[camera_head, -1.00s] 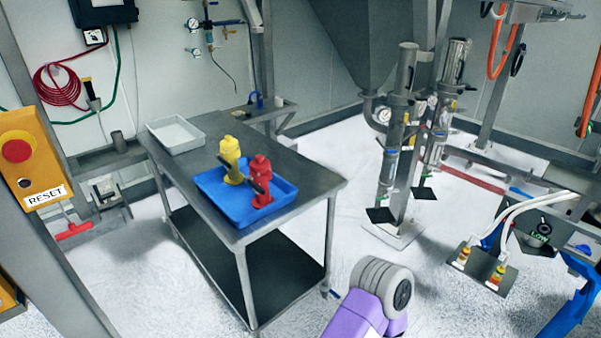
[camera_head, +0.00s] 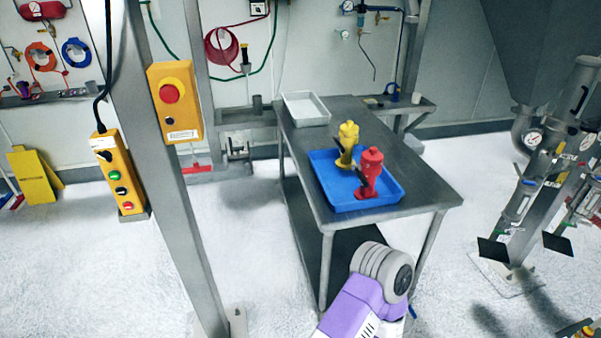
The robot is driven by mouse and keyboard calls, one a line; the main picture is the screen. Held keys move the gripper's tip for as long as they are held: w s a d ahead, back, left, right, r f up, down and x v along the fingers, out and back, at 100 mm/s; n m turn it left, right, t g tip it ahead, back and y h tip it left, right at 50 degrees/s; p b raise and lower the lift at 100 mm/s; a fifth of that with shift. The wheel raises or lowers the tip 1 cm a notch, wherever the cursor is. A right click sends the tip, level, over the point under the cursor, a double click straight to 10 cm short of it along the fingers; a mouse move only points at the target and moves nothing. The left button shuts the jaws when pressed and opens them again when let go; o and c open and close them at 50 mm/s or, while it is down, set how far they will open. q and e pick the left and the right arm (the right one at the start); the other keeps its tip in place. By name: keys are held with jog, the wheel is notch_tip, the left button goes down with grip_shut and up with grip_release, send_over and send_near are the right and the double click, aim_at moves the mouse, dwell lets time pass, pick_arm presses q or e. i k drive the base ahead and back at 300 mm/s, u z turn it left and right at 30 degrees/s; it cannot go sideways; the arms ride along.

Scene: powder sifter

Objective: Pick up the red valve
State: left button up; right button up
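The red valve (camera_head: 371,171) stands upright in a blue tray (camera_head: 387,206) on a grey metal table (camera_head: 425,185). A yellow valve (camera_head: 347,143) stands beside it, a little behind and to the left, in the same tray. Dark handles show on the left sides of both valves. A purple and grey part of my arm (camera_head: 372,290) comes up from the bottom edge, in front of the table and well short of the tray. No gripper fingers show in this view.
A white tray (camera_head: 306,110) lies at the table's back left. A grey post (camera_head: 160,180) with a yellow button box (camera_head: 174,102) stands left of the table. Pipework with a gauge (camera_head: 533,139) stands at the right. The floor between is open.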

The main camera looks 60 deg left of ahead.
aim_at(370, 172)
jog(key=u, duration=2.1)
